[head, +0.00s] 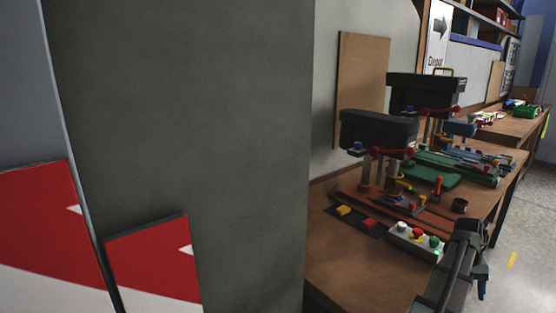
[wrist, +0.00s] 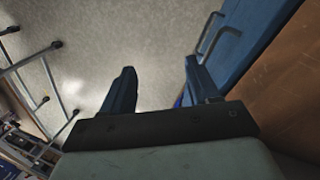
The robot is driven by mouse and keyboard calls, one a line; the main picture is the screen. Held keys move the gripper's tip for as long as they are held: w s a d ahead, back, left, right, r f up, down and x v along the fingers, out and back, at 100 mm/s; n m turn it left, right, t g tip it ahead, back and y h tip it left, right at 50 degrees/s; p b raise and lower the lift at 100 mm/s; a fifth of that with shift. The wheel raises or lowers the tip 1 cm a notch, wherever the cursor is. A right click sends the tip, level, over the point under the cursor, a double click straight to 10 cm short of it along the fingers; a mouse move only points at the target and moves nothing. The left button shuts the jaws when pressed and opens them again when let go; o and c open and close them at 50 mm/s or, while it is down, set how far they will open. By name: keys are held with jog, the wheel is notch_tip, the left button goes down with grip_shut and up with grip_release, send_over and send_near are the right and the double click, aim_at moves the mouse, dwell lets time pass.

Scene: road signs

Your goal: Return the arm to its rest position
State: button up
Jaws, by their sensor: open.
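My gripper (wrist: 160,82) is in the wrist view, with its two dark blue fingers spread apart. Nothing is between them; only pale floor shows there. In the head view, a dark part of my arm (head: 460,262) reaches up from the lower right, beside the front edge of the wooden workbench (head: 345,270). I cannot clearly make out the fingertips in the head view.
The bench holds two drill presses (head: 378,130), a white button box (head: 413,240) and small parts. A grey panel (head: 190,110) and red-and-white signs (head: 155,260) fill the left. The wrist view shows a blue cabinet (wrist: 240,45) at right, metal legs (wrist: 35,55) at left and open floor (wrist: 90,45).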

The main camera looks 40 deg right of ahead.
jog(key=s+a+f+n+g+y, duration=0.2)
jog(key=s+a+f, duration=0.3)
jog(key=s+f, duration=0.3)
jog(key=s+a+f+n+g+y, duration=0.1)
jog(key=s+a+f+y, duration=0.3)
jog(key=f, duration=0.5)
jog(key=s+a+f+n+g+y, duration=0.1)
jog(key=s+a+f+n+y, duration=0.1)
jog(key=s+a+f, duration=0.45)
jog(key=s+a+f+n+g+y, duration=0.15)
jog(key=s+a+f, duration=0.25)
jog(key=a, duration=0.5)
jog(key=w+a+f+n+h, duration=0.2)
jog(key=w+a+f, duration=0.4)
jog(key=w+a, duration=0.6)
jog(key=w+a+f+n+t+h, duration=0.1)
jog(key=w+a+f+n+h, duration=0.1)
jog(key=w+a+f, duration=0.5)
jog(key=w+a+f+n+h, duration=0.2)
jog(key=w+a+f+h, duration=0.2)
jog(key=w+a, duration=1.3)
jog(key=shift+w+a+f+h, duration=0.4)
jog(key=shift+a+f, duration=1)
jog(key=shift+a, duration=1.75)
